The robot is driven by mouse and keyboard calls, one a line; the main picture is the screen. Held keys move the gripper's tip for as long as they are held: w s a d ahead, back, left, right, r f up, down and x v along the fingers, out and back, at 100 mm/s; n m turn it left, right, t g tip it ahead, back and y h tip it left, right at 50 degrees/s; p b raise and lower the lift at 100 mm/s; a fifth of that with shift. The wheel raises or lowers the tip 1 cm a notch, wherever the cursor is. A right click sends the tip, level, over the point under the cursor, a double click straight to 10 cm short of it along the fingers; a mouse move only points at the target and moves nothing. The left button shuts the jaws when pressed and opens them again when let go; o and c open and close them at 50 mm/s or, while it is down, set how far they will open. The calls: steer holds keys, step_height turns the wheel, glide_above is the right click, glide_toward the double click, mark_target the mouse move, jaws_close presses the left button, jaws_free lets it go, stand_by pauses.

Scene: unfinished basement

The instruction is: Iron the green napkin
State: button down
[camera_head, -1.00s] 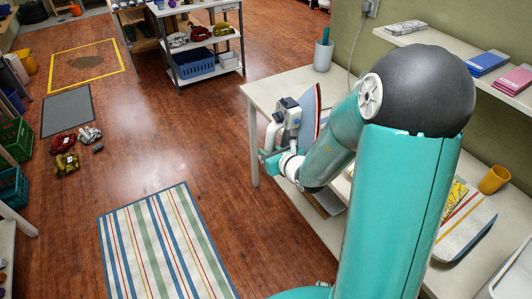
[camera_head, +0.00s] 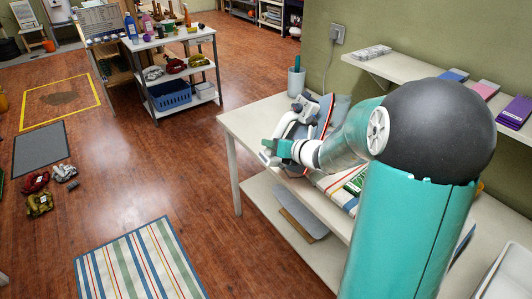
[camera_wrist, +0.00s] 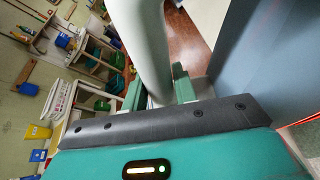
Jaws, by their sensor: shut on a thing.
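My gripper (camera_head: 277,151) is shut on the iron (camera_head: 303,128), at the table's left end. The iron is tipped up, with its red-edged soleplate facing right. In the wrist view my gripper's fingers (camera_wrist: 158,91) close around a pale handle (camera_wrist: 146,45). A large blue-grey surface (camera_wrist: 262,72) with a red edge fills the right of that view. A striped pad (camera_head: 331,190) lies on the table, partly hidden by my arm. A small green patch (camera_head: 357,182) shows there; I cannot tell whether it is the green napkin.
The white table (camera_head: 247,122) has a lower shelf with flat boards (camera_head: 302,223). A grey cup (camera_head: 296,81) stands at the table's back corner. A wall shelf (camera_head: 420,75) runs above it. A striped rug (camera_head: 137,262) lies on the open floor, left of the table.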

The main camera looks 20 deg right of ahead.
steer(key=s+d+r+m+y, duration=0.3)
steer(key=s+d+r+m, duration=0.15)
steer(key=d+r, duration=0.45)
steer(key=s+d+r+m+y, duration=0.3)
steer(key=s+d+y, duration=0.1)
steer(key=s+d, duration=0.7)
step_height(320, 180, down, 8)
steer(key=shift+w+d+f, duration=0.2)
steer(key=shift+w+d, duration=0.1)
stand_by(0.4)
steer(key=shift+f, duration=0.65)
stand_by(2.1)
steer(key=shift+s+a, duration=0.2)
steer(key=shift+a, duration=0.3)
steer(key=shift+s+a, duration=0.15)
steer(key=shift+a, duration=0.3)
stand_by(0.5)
steer(key=shift+w+d, duration=0.15)
steer(key=shift+d, duration=0.3)
